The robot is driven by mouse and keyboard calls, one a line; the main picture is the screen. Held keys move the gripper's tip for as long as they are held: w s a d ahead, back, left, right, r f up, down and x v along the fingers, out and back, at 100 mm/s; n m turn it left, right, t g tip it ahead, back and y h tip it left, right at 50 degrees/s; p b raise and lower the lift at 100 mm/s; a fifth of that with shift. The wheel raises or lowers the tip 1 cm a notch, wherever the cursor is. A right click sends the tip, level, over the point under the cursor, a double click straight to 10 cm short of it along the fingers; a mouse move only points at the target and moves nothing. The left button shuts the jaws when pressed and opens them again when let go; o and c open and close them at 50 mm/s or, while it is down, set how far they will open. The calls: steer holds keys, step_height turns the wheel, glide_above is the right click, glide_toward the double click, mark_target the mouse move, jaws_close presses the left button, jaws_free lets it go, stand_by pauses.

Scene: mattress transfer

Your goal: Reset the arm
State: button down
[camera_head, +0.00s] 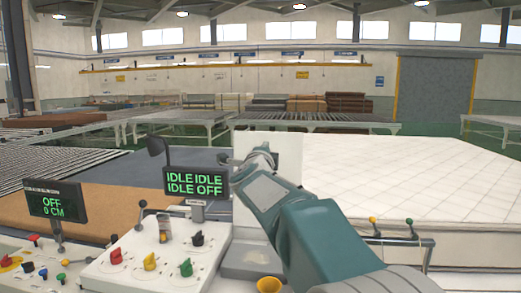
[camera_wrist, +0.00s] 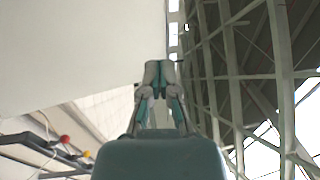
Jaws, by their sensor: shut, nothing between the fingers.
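My gripper (camera_wrist: 160,72) is shut and empty in the wrist view, its two fingertips together. In the head view my teal arm runs from the lower right up and left, past the control panel (camera_head: 128,262). Its far end is close to a small screen (camera_head: 196,182) reading "IDLE IDLE IDLE OFF". The gripper's fingers are too small to make out there.
The panel carries several coloured knobs and levers. A second screen (camera_head: 56,202) reads "OFF 0 CM". A white quilted mattress (camera_head: 425,182) lies to the right, behind two levers (camera_head: 391,225). Roller conveyors (camera_head: 310,117) stand further back. The wrist view shows roof beams (camera_wrist: 235,75).

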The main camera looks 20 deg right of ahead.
steer(key=s+a+r, duration=0.1)
steer(key=s+a, duration=0.4)
steer(key=a, duration=0.1)
steer(key=s+a+f+n+g+y, duration=0.3)
steer(key=s+a+f+n+y, duration=0.95)
steer(key=n, duration=0.45)
steer(key=s+f+n+g+h, duration=0.1)
steer(key=s+f+n+g, duration=0.6)
steer(key=s+f, duration=0.9)
steer(key=s, duration=0.3)
steer(key=shift+s+d+n+g, duration=0.15)
steer(key=shift+s+n+g, duration=0.15)
steer(key=shift+n+g, duration=0.1)
steer(key=shift+h, duration=0.25)
steer(key=shift+d, duration=0.2)
steer(key=shift+a, duration=0.2)
